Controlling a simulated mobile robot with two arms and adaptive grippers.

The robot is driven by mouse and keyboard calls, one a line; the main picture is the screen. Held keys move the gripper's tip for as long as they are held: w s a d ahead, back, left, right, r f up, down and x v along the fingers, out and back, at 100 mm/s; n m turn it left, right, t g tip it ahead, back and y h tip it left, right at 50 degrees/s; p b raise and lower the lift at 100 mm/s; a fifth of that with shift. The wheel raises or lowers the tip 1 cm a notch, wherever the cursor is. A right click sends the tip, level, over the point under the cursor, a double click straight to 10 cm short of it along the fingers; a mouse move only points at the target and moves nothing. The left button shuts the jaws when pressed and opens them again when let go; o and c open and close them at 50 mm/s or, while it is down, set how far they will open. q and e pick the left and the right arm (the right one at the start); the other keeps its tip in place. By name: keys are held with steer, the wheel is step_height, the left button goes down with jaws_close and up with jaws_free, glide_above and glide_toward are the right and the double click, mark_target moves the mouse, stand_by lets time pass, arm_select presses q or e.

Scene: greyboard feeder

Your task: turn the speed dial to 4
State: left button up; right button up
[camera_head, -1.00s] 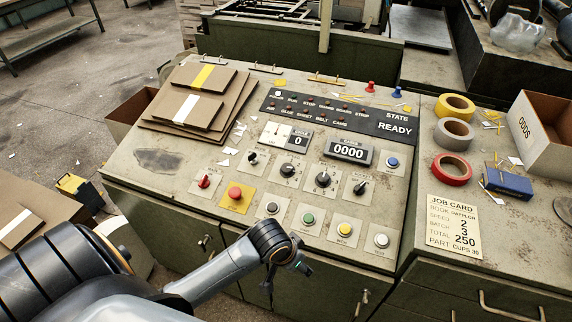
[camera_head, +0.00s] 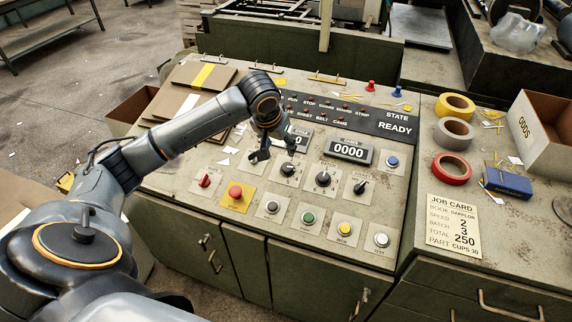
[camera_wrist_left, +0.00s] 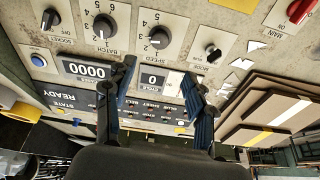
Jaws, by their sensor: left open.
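The speed dial (camera_head: 288,170) is a black knob on a pale plate, left of the similar batch dial (camera_head: 323,180) on the sloping grey panel. In the left wrist view the speed dial (camera_wrist_left: 160,37) has numbers around it; its white mark appears to point near the low numbers, though the exact setting is hard to read. My left gripper (camera_head: 273,150) is open and empty, above the panel just up and left of the speed dial. In the left wrist view its two fingers (camera_wrist_left: 160,68) are spread, apart from the dial. My right gripper is not in view.
The mode switch (camera_wrist_left: 212,52) and batch dial (camera_wrist_left: 101,28) flank the speed dial. A counter display (camera_head: 348,150) reads 0000. A yellow-plated red button (camera_head: 236,193) and several push buttons lie nearer the front. Stacked boards (camera_head: 180,105) lie at the panel's left. The job card (camera_head: 453,222) lists speed 2.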

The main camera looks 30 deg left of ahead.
mark_target(287, 167)
arm_select(q)
steer(key=p+x, duration=0.1)
steer(key=x, duration=1.2)
steer(key=shift+w+f, duration=0.15)
steer(key=shift+f, duration=0.1)
steer(key=shift+c, duration=1.2)
steer(key=c, duration=0.9)
